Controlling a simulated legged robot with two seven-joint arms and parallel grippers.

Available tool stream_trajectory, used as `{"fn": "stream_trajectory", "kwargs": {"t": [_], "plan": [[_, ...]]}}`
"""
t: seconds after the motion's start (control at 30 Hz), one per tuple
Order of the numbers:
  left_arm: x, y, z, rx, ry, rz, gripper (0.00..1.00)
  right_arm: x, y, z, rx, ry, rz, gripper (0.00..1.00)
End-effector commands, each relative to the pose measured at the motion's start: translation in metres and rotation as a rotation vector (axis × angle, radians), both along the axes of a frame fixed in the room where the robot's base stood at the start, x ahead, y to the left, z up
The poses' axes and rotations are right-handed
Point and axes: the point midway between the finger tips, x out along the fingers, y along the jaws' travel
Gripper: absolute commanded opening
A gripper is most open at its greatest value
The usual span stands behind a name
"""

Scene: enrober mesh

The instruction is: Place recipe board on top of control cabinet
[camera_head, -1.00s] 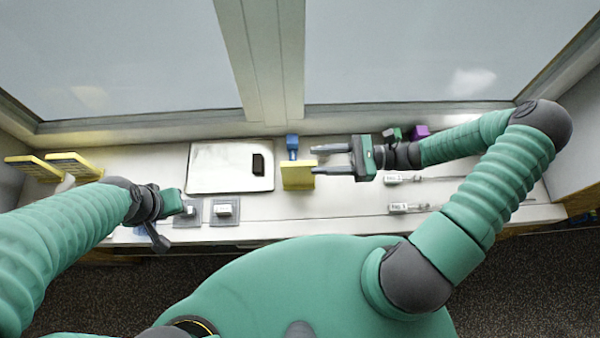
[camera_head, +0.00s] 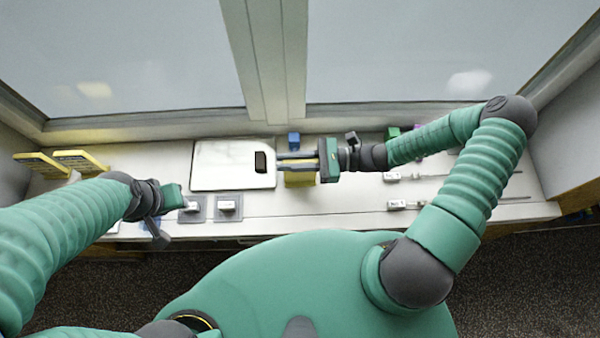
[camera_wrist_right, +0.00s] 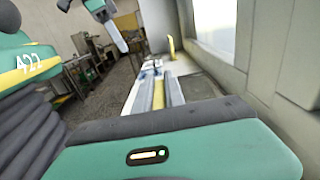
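I cannot tell for sure which item is the recipe board or the control cabinet. A yellow upright board-like piece (camera_head: 300,180) stands on the counter right of a white plate (camera_head: 215,180) with a small black block (camera_head: 261,161). My right gripper (camera_head: 284,158) is at the yellow piece's top, fingers pointing left and hiding its upper edge. In the right wrist view, a yellow strip (camera_wrist_right: 158,95) lies along the fingers. Whether they grip it is unclear. My left gripper (camera_head: 175,197) is near two small grey-based fixtures (camera_head: 228,206); its fingers do not show clearly.
Yellow panels (camera_head: 42,165) stand at the left end of the counter (camera_head: 330,208). A blue item (camera_head: 294,141) is behind my right gripper. Windows rise behind the counter.

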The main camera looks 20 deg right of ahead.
Motion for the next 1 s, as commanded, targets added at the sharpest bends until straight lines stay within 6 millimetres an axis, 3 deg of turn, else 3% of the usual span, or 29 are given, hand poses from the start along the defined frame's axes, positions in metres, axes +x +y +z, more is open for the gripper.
{"fn": "stream_trajectory", "kwargs": {"t": [0.1,1.0], "plan": [[0.0000,0.0000,0.0000,0.000,0.000,0.000,0.36,0.0002,-0.0006,-0.0003,0.000,0.000,0.000,0.00],[0.0000,0.0000,-0.0001,0.000,0.000,0.000,0.36,0.0003,-0.0010,-0.0010,-0.002,0.001,-0.001,0.00]]}}
